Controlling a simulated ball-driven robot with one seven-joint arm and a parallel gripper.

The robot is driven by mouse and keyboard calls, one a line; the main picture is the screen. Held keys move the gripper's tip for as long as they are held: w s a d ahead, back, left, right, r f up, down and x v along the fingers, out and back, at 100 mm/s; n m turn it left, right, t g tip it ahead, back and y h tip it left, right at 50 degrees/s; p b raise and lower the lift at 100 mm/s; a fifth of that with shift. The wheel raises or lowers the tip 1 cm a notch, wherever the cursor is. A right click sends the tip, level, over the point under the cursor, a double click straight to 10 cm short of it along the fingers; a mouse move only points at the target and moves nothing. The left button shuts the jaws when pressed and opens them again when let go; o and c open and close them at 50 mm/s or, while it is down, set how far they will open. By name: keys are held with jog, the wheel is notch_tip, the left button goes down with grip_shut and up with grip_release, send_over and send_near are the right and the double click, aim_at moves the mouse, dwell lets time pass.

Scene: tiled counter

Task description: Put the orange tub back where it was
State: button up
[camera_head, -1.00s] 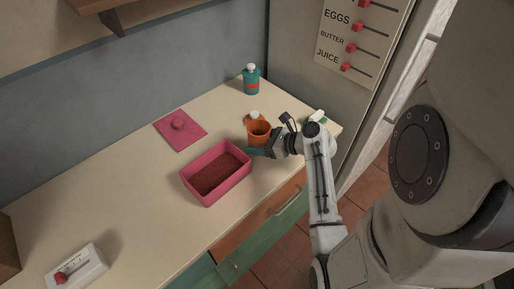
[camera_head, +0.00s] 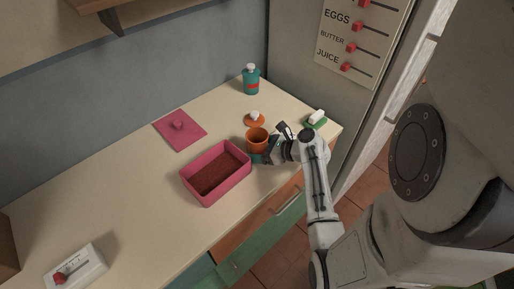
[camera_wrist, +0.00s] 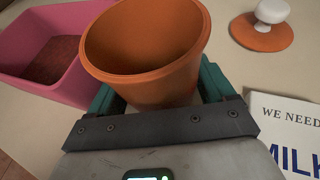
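The orange tub (camera_head: 257,139) is open-topped, beside the right end of the pink box. My gripper (camera_head: 260,156) is at its near side, with teal fingers closed around it. In the wrist view the tub (camera_wrist: 145,55) fills the space between the two fingers, slightly tilted. Its inside looks empty. I cannot tell whether its base touches the counter. An orange lid with a white knob (camera_head: 254,120) lies on the counter just behind the tub; it also shows in the wrist view (camera_wrist: 264,36).
The pink box (camera_head: 212,198) with brown contents stands left of the tub. A pink lid (camera_head: 170,138), a teal bottle (camera_head: 251,82) and a green dish with a white block (camera_head: 316,119) sit around. A milk note (camera_wrist: 290,125) lies at right in the wrist view. The left counter is mostly clear.

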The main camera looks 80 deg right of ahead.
jog(key=shift+r, duration=0.15)
jog(key=v, duration=1.2)
